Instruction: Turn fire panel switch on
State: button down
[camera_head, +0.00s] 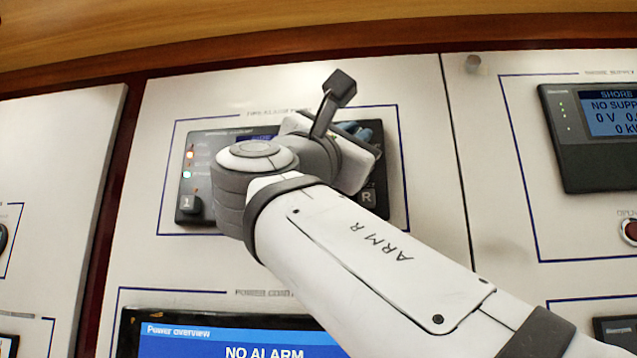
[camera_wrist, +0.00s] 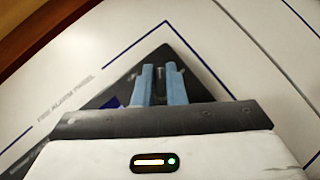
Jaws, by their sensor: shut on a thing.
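The fire alarm panel (camera_head: 200,150) is a dark box on the white wall board, inside a thin blue outline. Small lights glow at its left side, one orange. My arm covers its middle. In the wrist view the dark panel (camera_wrist: 115,93) lies behind the blue fingers. My gripper (camera_wrist: 160,68) is at the panel with its two fingers close together, shut on the small fire panel switch. The switch is mostly hidden between the fingers, so its position cannot be read. In the head view only part of the blue fingers (camera_head: 368,131) shows behind my wrist.
A power screen (camera_head: 230,335) reading "NO ALARM" is below the panel. A shore supply display (camera_head: 600,135) is at the right, with a red button (camera_head: 629,230) under it. Buttons marked 1 (camera_head: 187,205) and R (camera_head: 368,197) are on the fire panel. A wooden ledge runs above.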

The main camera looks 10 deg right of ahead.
jog(key=m+g, duration=0.1)
jog(key=m+g+p, duration=0.1)
jog(key=m+g, duration=0.1)
jog(key=m+g+p, duration=0.1)
jog(key=m, duration=0.1)
jog(key=shift+r+g+h, duration=0.3)
jog(key=shift+r+h, duration=0.05)
jog(key=shift+h, duration=0.05)
jog(key=m+g+y+p, duration=0.1)
jog(key=m+g+p, duration=0.1)
jog(key=m+p, duration=0.1)
jog(key=shift+r+m+g+p, duration=0.1)
jog(key=shift+m+g+p, duration=0.2)
jog(key=shift+m, duration=0.3)
jog(key=shift+f+m+g+y+p, duration=0.25)
jog(key=shift+m+g+y+p, duration=0.65)
jog(key=shift+m+y+p, duration=0.45)
jog(key=shift+m, duration=0.25)
jog(key=c, duration=1.5)
grip_release()
jog(key=shift+d, duration=0.1)
